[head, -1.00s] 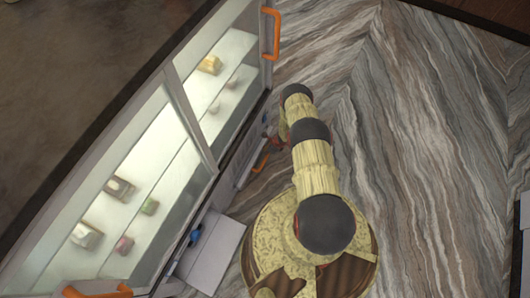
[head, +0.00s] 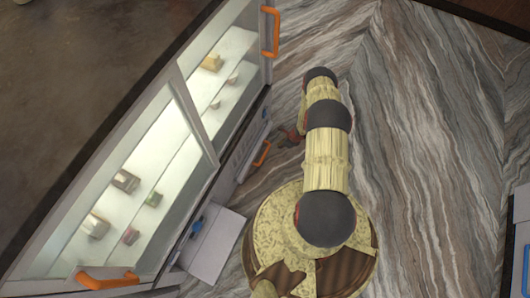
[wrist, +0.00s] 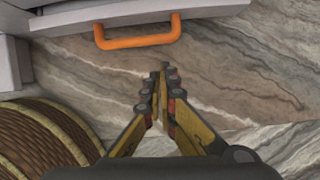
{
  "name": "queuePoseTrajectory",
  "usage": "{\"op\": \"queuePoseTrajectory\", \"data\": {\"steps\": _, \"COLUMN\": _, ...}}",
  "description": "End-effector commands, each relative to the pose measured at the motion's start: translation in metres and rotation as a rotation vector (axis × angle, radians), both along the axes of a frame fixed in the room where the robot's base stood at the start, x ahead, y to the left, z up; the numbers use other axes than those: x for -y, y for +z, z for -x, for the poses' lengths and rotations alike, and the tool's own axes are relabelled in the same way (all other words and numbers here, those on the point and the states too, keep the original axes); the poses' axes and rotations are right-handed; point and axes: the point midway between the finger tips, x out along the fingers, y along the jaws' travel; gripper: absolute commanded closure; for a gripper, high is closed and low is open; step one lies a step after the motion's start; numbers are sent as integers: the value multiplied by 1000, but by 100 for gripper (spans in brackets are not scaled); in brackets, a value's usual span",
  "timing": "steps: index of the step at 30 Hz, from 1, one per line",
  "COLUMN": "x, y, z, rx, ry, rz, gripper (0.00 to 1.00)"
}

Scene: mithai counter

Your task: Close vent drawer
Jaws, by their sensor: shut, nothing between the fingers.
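A low drawer front with an orange bar handle (head: 262,153) is at the base of the display counter, left of my arm in the head view. I take it for the vent drawer; no vent marking is readable. In the wrist view its orange handle (wrist: 138,38) crosses the top, below a pale grey front (wrist: 130,12). How far the drawer stands out is hard to tell. My gripper (wrist: 160,75) is shut and empty, its fingertips apart from the handle with bare floor around them. In the head view my gripper (head: 290,136) is small, just right of the handle.
The glass display counter (head: 170,150) with several sweets runs along the left, with larger orange handles (head: 270,32) at its ends. A white panel (head: 216,245) juts out low at its front, near my base. The marbled floor (head: 430,130) to the right is clear.

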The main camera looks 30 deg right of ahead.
Motion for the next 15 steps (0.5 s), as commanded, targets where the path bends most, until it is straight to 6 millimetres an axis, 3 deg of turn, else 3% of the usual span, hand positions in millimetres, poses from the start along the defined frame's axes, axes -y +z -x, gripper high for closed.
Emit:
{"op": "queuePoseTrajectory", "data": {"steps": 1, "x": -1, "y": -11, "z": 19, "rx": -15, "ry": 18, "rz": -10, "gripper": 100}}
{"op": "queuePoseTrajectory", "data": {"steps": 9, "x": -4, "y": -37, "z": 89, "rx": -104, "ry": 278, "rz": 20, "gripper": 100}}
{"op": "queuePoseTrajectory", "data": {"steps": 15, "x": 10, "y": -58, "z": 151, "rx": -199, "ry": 522, "rz": 94, "gripper": 100}}
